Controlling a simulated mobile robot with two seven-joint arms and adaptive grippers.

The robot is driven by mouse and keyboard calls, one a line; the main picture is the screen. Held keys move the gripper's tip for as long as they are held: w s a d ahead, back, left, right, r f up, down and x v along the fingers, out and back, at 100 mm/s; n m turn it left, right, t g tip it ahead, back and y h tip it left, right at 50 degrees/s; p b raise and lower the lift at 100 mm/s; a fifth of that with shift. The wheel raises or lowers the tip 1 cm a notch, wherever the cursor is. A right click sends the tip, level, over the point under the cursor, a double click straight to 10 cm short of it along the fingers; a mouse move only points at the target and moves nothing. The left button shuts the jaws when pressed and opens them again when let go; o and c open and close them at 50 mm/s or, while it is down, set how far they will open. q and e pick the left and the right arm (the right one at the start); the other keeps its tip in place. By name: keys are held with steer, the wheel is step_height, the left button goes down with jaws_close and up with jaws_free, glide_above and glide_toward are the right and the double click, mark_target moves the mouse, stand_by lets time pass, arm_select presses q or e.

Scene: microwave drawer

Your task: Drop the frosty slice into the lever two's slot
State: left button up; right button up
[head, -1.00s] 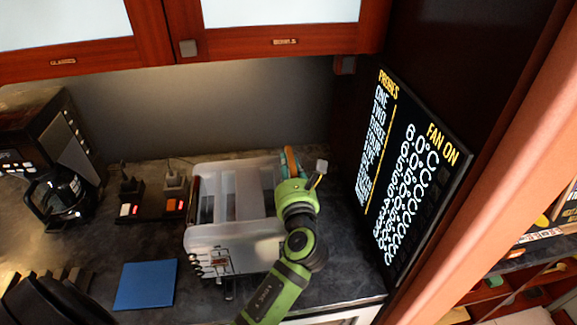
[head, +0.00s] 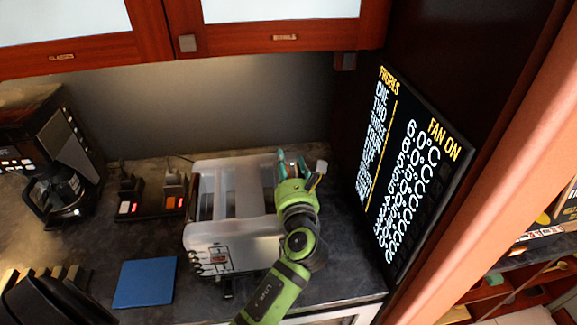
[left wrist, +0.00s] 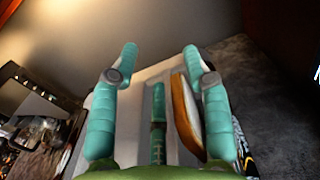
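The white toaster (head: 208,240) stands on the counter with long slots in its top and controls on its front. My left gripper (head: 290,160) is over the toaster's right side. In the left wrist view its teal fingers (left wrist: 160,68) are spread apart. A bread slice with brown crust and pale face (left wrist: 187,112) stands on edge beside the right-hand finger, over or in the toaster's top; its lower part is hidden, so I cannot tell how deep it sits. Frost on it is not clear. My right gripper is not in view.
A coffee maker (head: 50,150) stands at the left. A power strip with red switches (head: 155,203) is left of the toaster, and a blue mat (head: 146,282) lies in front. A black display panel (head: 415,170) stands close on the right. Cabinets (head: 280,45) hang above.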

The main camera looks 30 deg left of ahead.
arm_select(q)
steer(key=shift+s+f, duration=0.1)
steer(key=shift+f, duration=0.15)
steer(key=shift+s+d, duration=0.2)
steer(key=v, duration=1.1)
steer(key=shift+s+r, duration=0.15)
steer(key=shift+r, duration=0.05)
steer(key=shift+d, duration=0.1)
